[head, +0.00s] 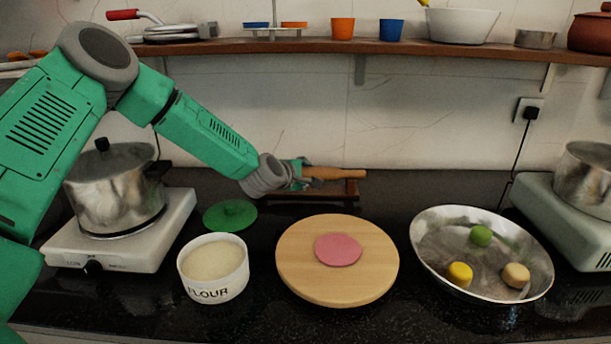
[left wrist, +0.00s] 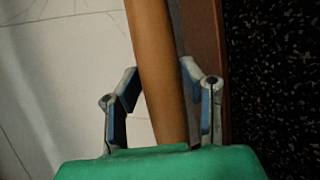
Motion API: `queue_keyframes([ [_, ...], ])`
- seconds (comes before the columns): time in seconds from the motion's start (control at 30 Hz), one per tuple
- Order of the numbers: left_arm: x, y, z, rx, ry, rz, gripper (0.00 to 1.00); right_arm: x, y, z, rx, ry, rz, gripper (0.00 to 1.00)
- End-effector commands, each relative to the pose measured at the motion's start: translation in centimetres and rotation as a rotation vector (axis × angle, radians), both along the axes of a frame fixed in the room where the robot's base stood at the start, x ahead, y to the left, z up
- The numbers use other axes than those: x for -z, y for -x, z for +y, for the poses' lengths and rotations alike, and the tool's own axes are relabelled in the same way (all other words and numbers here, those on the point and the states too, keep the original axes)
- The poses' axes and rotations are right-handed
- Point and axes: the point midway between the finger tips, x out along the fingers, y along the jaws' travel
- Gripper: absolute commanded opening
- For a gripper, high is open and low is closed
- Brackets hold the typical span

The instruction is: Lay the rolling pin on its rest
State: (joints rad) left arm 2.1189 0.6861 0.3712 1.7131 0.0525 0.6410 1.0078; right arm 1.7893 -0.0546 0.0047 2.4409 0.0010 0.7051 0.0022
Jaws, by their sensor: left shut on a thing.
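The wooden rolling pin (head: 335,173) lies roughly level at the back of the counter, by the wall. My left gripper (head: 303,174) is shut on it and hides its left part. In the left wrist view the pin (left wrist: 157,60) runs between the fingers of my left gripper (left wrist: 160,75). The dark brown wooden rest (head: 351,189) stands directly below the pin, and its edge also shows beside the pin in the left wrist view (left wrist: 203,50). I cannot tell whether the pin touches the rest. My right gripper is out of view.
In front are a round board (head: 300,275) with pink dough (head: 339,250), a flour pot (head: 213,270), a green lid (head: 230,215) and a steel pan (head: 430,235) with small balls. Stoves with pots flank both sides. A shelf (head: 330,47) runs above.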

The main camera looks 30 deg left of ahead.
Motion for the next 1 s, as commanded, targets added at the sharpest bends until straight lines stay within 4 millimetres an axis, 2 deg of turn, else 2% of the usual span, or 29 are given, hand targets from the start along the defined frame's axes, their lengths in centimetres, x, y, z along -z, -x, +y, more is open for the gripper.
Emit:
queue_keyframes([
  [1.0, 0.81, -0.03, -0.02, 0.0, 0.0, -0.002, 0.0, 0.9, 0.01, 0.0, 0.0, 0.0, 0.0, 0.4],
])
